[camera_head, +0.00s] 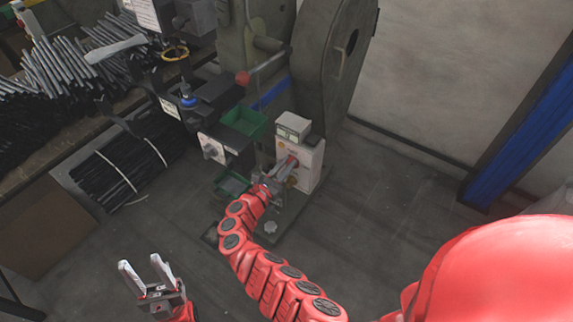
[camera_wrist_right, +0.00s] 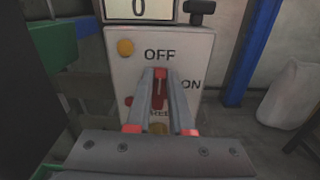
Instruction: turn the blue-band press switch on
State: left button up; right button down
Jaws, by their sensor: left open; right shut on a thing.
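The press with the blue band (camera_head: 270,93) stands at the top middle of the head view. Its white control box (camera_head: 312,165) fills the middle of the right wrist view. The red switch (camera_wrist_right: 160,88) is on the box face, between the fingers of my right gripper (camera_wrist_right: 162,74), which is shut on it. The switch looks upright, just under the word OFF; ON is printed to its right. The fingers partly hide the switch and the lower label. In the head view, my right gripper (camera_head: 285,172) is at the box front. My left gripper (camera_head: 147,272) is open and empty over the floor.
A display unit (camera_head: 293,127) sits on top of the control box. A yellow button (camera_wrist_right: 125,47) is at its upper left. Green bins (camera_head: 243,121) stand left of it. Bundles of black rods (camera_head: 118,172) lie further left.

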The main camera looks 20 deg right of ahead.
jog(key=m+b, duration=0.4)
jog(key=m, duration=0.1)
jog(key=s+f+m+b, duration=0.1)
jog(key=m+b, duration=0.4)
jog(key=d+f+m+b, duration=0.1)
jog(key=m+b, duration=0.4)
jog(key=shift+s+f, duration=0.1)
jog(key=shift+s, duration=0.1)
jog(key=shift+m+b, duration=1.2)
jog(key=shift+b, duration=0.3)
jog(key=c, duration=0.8)
grip_release()
